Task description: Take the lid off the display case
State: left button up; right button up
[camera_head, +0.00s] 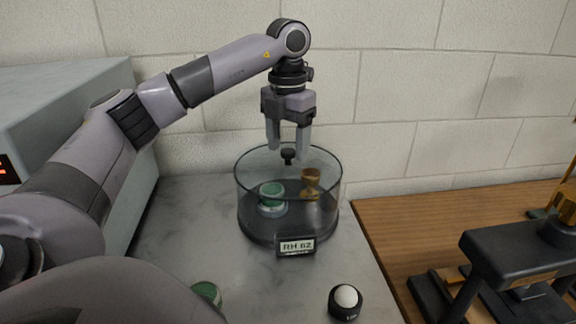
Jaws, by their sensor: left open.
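The display case (262,222) is a round, clear container with a dark base and a label plate (296,247) reading "RH 62". It stands upright on the grey marble top. A green-topped round item and a brass cup-like piece show inside it. The clear lid has a small black knob (288,158) at its middle; its edge is hard to make out. My left gripper (288,148) points down over the case. It is open, with its fingertips to either side of the knob in the picture; contact cannot be told. My right gripper is not in view.
A white ball on a black stand (346,301) sits at the front of the marble, with a green round item (207,293) at the front left. A grey cabinet (60,95) stands left. A wooden surface with a dark stand (515,255) is right. A block wall is behind.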

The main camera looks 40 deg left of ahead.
pick_arm(q)
jog(key=shift+f, duration=0.35)
grip_shut()
jog(key=shift+r, duration=0.15)
notch_tip(320, 180, up, 6)
jog(key=shift+w+r+p, duration=0.1)
jog(key=shift+p, duration=0.35)
notch_tip(320, 180, up, 9)
jog(key=p, duration=0.4)
notch_tip(320, 180, up, 4)
jog(key=r, duration=0.1)
send_over(289, 150)
jog(key=shift+f, duration=0.25)
